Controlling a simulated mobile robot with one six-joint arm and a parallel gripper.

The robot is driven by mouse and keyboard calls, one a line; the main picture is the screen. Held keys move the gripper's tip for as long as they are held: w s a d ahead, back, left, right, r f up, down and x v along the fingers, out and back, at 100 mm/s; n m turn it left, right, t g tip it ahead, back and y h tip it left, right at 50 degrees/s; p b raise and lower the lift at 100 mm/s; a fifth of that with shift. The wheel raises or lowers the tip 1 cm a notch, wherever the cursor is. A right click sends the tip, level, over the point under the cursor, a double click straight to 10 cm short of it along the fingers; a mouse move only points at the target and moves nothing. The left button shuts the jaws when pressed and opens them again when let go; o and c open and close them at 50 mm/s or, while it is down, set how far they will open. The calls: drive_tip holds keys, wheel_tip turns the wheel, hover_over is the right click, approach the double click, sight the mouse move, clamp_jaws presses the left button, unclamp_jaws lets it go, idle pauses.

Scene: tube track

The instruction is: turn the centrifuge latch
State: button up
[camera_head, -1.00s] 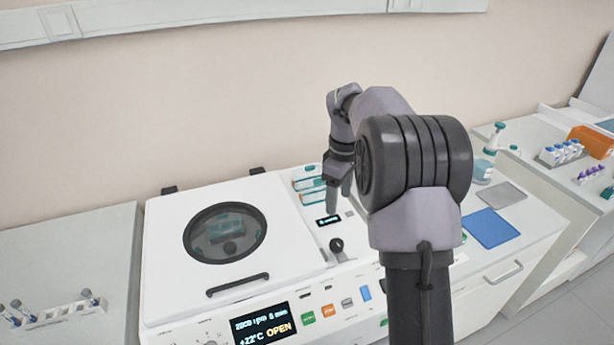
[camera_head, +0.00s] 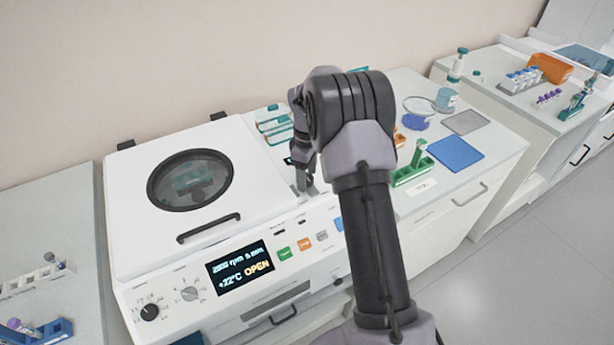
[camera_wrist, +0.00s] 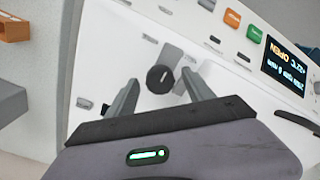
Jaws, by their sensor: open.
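The white centrifuge (camera_head: 122,225) stands at the left, its lid (camera_head: 225,160) with a round dark window lying down flat. Its display (camera_head: 240,266) reads "OPEN". The latch (camera_wrist: 160,79) is a round black knob on the panel in the wrist view; in the head view it is hidden behind my arm. My gripper (camera_wrist: 159,82) is open, with one finger on each side of the knob and visible gaps between. In the head view my gripper (camera_head: 303,180) points down at the right end of the centrifuge. Whether the fingertips reach knob depth is unclear.
Stacked teal-and-white boxes (camera_head: 273,125) stand behind my gripper. On the bench to the right are a green rack (camera_head: 409,170), a blue mat (camera_head: 456,153) and a grey mat (camera_head: 465,122). Side benches with tube racks flank left and right. The floor at lower right is clear.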

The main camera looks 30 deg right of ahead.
drive_tip(key=shift+c, duration=0.2)
clamp_jaws()
drive_tip(key=shift+m, duration=0.3)
drive_tip(key=m+p, duration=0.1)
drive_tip(key=m, duration=0.7)
drive_tip(key=shift+m, duration=0.4)
drive_tip(key=m, duration=0.4)
drive_tip(key=shift+m, duration=2.2)
